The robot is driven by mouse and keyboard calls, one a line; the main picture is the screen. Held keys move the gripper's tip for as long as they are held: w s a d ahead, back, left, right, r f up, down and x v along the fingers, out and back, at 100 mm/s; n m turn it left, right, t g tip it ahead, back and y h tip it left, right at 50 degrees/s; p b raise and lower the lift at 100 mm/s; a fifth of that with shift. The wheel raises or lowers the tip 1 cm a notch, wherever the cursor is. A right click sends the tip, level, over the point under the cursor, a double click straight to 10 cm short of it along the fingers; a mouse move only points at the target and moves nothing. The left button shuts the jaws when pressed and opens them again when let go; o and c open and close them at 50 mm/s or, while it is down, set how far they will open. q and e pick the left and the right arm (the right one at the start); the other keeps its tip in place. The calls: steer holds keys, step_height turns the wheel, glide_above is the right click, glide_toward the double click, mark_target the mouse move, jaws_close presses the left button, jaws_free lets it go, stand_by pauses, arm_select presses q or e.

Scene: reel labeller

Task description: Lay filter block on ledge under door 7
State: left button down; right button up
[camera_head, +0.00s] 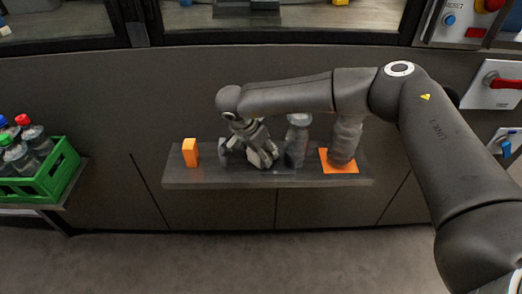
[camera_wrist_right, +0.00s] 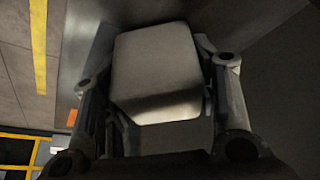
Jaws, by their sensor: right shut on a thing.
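The dark ledge (camera_head: 215,178) runs along the cabinet front in the head view. My right gripper (camera_head: 262,158) hangs over the middle of the ledge, low and close to its surface. In the right wrist view, my right gripper (camera_wrist_right: 160,98) is shut on a pale grey block (camera_wrist_right: 158,70), taken as the filter block, with a finger on each side. The gripper hides most of the block in the head view. I cannot tell whether the block touches the ledge. No door number is readable. My left gripper is not in view.
An orange block (camera_head: 190,152) stands at the ledge's left end. An orange patch (camera_head: 338,164) lies at its right, under a grey upright shape. A green crate (camera_head: 52,182) of bottles stands far left.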

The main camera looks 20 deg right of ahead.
steer(key=o, duration=1)
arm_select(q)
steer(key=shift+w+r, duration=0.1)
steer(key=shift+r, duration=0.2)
arm_select(e)
steer(key=shift+r, duration=0.1)
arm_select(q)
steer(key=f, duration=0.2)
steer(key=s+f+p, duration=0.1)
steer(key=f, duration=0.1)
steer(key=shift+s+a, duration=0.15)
arm_select(e)
steer(key=v, duration=1.2)
